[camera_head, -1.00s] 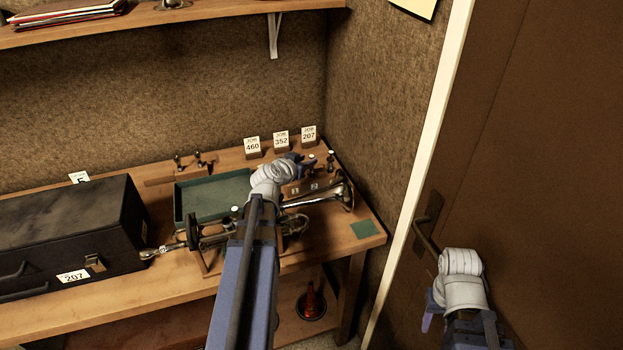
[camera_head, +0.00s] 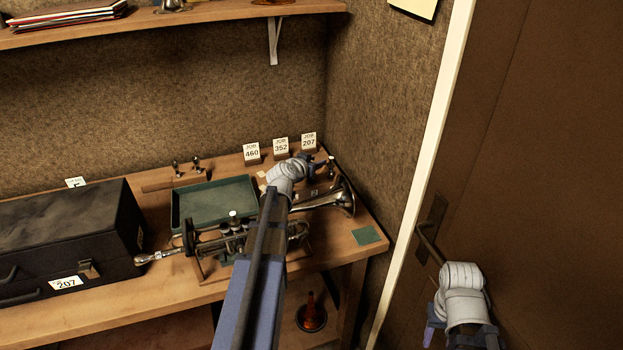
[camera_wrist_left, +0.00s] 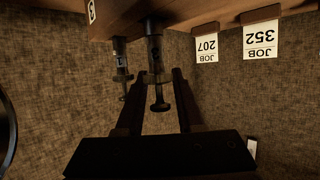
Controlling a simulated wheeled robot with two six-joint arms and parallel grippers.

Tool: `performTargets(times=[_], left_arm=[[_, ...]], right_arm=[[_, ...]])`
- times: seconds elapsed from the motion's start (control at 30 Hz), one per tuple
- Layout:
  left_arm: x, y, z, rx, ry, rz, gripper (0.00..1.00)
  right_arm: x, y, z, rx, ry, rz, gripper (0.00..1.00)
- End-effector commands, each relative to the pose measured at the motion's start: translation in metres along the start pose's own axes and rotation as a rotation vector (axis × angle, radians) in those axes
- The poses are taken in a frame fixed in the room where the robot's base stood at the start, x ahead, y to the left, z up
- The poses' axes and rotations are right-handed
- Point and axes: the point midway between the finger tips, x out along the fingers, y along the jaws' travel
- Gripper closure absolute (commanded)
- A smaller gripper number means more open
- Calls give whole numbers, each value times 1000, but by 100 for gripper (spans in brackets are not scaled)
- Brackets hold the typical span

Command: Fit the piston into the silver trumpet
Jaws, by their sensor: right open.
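The silver trumpet (camera_head: 243,240) lies on a stand on the bench, its bell (camera_head: 345,201) pointing right; my left arm hides part of it. Pistons stand upright in a rack at the back right, partly hidden by my left gripper (camera_head: 320,168). In the left wrist view, which is upside down, one piston (camera_wrist_left: 155,60) is between the open fingers of my left gripper (camera_wrist_left: 158,100), with gaps on both sides. Another piston (camera_wrist_left: 121,65) stands beside it, outside the fingers. My right gripper (camera_head: 430,325) is open and empty, low by the door.
A green tray (camera_head: 178,215) lies behind the trumpet. A black case (camera_head: 70,235) fills the bench's left. Job cards (camera_head: 252,153) stand behind the rack. A green square (camera_head: 366,235) lies near the right edge. The door handle (camera_head: 428,243) is near my right arm.

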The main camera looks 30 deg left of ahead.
Motion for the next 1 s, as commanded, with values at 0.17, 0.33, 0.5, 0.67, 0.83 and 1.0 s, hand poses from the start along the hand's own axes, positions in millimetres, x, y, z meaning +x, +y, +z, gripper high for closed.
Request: performTargets(times=[0.17,0.33,0.5,0.67,0.83,1.0], left_arm=[[0,0,0,0,0,0,85],[0,0,0,0,0,0,100],[0,0,0,0,0,0,100],[0,0,0,0,0,0,100],[0,0,0,0,0,0,100],[-3,0,-6,0,0,0,100]], right_arm=[[0,0,0,0,0,0,50],[0,0,0,0,0,0,50],[0,0,0,0,0,0,50],[0,0,0,0,0,0,50],[0,0,0,0,0,0,50],[-7,1,0,0,0,0,50]])
